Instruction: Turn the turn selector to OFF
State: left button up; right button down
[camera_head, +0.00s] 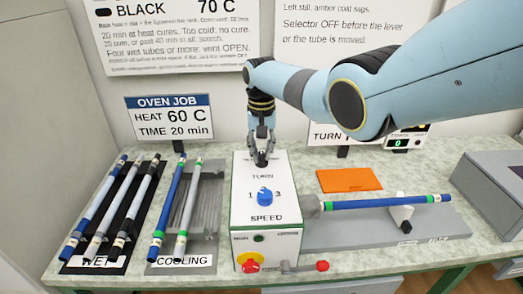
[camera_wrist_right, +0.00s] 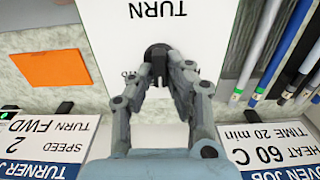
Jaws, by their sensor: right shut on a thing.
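The turn selector (camera_wrist_right: 157,55) is a dark knob on the white top of the control box (camera_head: 240,215), near its far end, beside the word TURN. My right gripper (camera_head: 262,157) reaches down from above and is shut on the selector; its two fingers (camera_wrist_right: 168,74) close around the knob in the wrist view. The fingers hide most of the knob and its labels in the head view, so its setting cannot be told. My left gripper is not in view.
A blue speed knob (camera_head: 265,196) sits nearer on the same box. A red button (camera_head: 250,263) and a red-tipped lever (camera_head: 322,266) are at its front. A blue rod (camera_head: 380,203) extends right from the box. Racks of rods stand left; an orange sheet (camera_head: 349,180) lies right.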

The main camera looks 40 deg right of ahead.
aim_at(261, 153)
dwell(0.3)
jog(key=c, duration=1.3)
grip_release()
notch_tip(261, 153, up, 12)
